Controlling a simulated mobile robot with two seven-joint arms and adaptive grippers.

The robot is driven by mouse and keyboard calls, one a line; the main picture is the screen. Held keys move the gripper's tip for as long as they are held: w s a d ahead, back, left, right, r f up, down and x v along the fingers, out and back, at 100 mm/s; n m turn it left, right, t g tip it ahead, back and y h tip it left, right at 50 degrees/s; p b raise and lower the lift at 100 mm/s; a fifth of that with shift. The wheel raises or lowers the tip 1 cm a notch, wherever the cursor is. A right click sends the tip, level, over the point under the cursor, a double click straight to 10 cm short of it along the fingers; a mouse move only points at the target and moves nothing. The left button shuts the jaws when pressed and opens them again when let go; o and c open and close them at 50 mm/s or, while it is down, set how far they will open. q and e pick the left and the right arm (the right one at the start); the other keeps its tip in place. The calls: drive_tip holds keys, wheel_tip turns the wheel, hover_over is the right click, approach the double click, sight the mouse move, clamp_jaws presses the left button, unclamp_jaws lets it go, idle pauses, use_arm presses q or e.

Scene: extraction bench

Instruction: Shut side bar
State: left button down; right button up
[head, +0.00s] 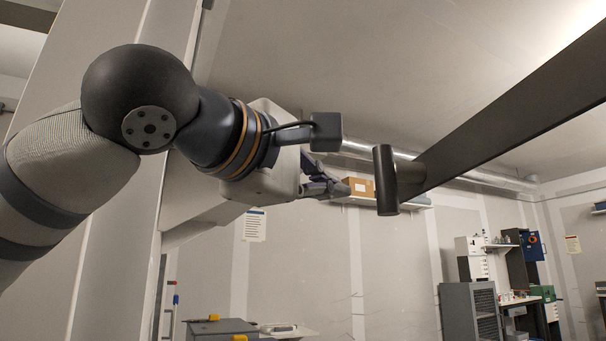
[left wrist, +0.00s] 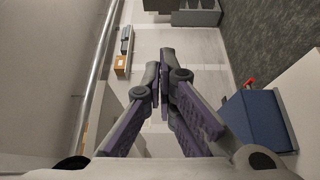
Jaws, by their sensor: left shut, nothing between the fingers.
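The side bar (head: 510,118) is a long dark beam that comes in from the upper right of the head view. It ends in an upright dark cylinder (head: 387,181) near the middle. My left gripper (head: 346,188) is just left of that cylinder in the head view, with a small gap in the picture; the depth between them is hard to judge. Its fingers are together and empty, as the left wrist view (left wrist: 163,88) also shows. I cannot make out the bar in the left wrist view. My right gripper is not in view.
A pale upright column with an arm-like part stands behind my left arm. A shelf with a cardboard box (head: 360,187) is on the far wall. A grey cabinet (head: 470,311) and bench equipment stand at the lower right. A blue box (left wrist: 257,120) shows in the left wrist view.

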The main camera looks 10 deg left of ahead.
use_arm(q)
drive_tip(key=w+d, duration=0.2)
drive_tip(key=d, duration=0.2)
drive_tip(key=shift+w+d, duration=0.2)
drive_tip(key=shift+w, duration=0.2)
drive_tip(key=shift+d, duration=0.15)
